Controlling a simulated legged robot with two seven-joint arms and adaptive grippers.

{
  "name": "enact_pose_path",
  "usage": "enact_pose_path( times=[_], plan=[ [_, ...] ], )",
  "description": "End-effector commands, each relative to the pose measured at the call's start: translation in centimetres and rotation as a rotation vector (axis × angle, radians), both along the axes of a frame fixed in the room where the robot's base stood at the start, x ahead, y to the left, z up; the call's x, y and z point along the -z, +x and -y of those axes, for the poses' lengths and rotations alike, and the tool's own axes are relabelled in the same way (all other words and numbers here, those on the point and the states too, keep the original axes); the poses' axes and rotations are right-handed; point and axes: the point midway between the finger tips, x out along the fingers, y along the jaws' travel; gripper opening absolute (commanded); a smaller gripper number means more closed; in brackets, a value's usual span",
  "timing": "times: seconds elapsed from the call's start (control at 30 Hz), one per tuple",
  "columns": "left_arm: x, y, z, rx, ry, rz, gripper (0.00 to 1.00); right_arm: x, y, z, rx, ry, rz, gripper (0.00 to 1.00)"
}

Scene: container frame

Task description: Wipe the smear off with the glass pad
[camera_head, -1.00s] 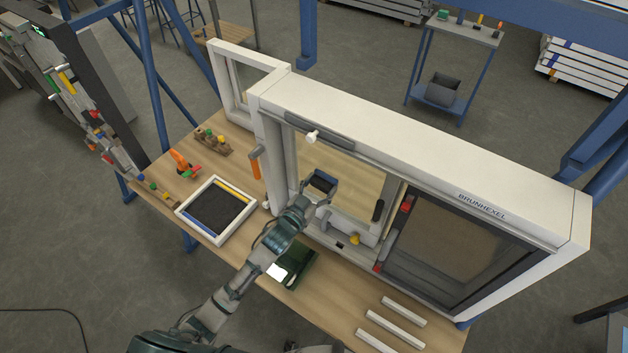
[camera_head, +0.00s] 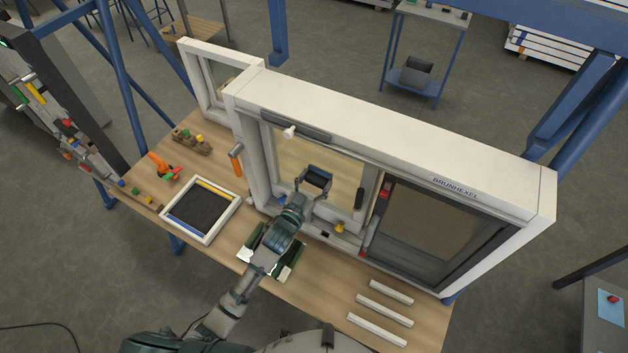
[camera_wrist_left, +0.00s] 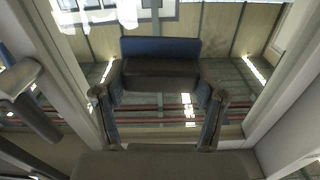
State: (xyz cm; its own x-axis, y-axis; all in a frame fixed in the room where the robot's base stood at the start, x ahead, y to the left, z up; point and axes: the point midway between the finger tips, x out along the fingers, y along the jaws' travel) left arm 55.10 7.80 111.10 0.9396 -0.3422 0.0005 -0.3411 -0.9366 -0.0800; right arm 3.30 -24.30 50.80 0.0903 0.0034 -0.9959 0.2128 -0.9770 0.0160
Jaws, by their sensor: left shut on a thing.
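My left gripper (camera_head: 316,188) is shut on the glass pad (camera_head: 318,174), a dark block with a blue layer. It holds the pad in front of the glass pane (camera_head: 290,160) of the left window sash. In the left wrist view, the pad (camera_wrist_left: 160,72) sits between the two fingers of my left gripper (camera_wrist_left: 160,98), with the glass around it. Whether the pad touches the glass, I cannot tell. A pale patch shows at the top left of the wrist view; I cannot tell if it is the smear or a reflection. My right gripper is out of view.
The white window frame (camera_head: 400,138) stands on the wooden bench (camera_head: 330,290). A small framed panel (camera_head: 202,210), a green item (camera_head: 290,265) and white strips (camera_head: 384,308) lie on the bench.

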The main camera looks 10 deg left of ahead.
Motion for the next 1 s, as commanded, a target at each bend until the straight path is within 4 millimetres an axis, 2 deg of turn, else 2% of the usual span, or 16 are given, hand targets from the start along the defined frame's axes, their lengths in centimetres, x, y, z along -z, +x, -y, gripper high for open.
enact_pose_path(
  times=[0.03, 0.1, 0.27, 0.6, 1.0],
  plan=[
    [-1.0, 0.1, 0.0, 0.000, -0.001, 0.003, 0.42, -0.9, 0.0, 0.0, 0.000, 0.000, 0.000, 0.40],
    [-1.4, 0.1, 0.0, -0.001, -0.001, 0.004, 0.42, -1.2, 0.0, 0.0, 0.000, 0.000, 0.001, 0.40],
    [-1.2, 0.2, -0.3, -0.001, -0.001, 0.003, 0.42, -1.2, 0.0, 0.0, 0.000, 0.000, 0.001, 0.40],
    [-1.2, 1.1, -3.2, -0.001, 0.000, 0.002, 0.42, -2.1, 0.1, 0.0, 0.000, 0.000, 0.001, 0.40],
    [-1.2, 1.8, -5.3, -0.001, 0.001, 0.003, 0.42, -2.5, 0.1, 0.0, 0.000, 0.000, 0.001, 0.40]
  ],
)
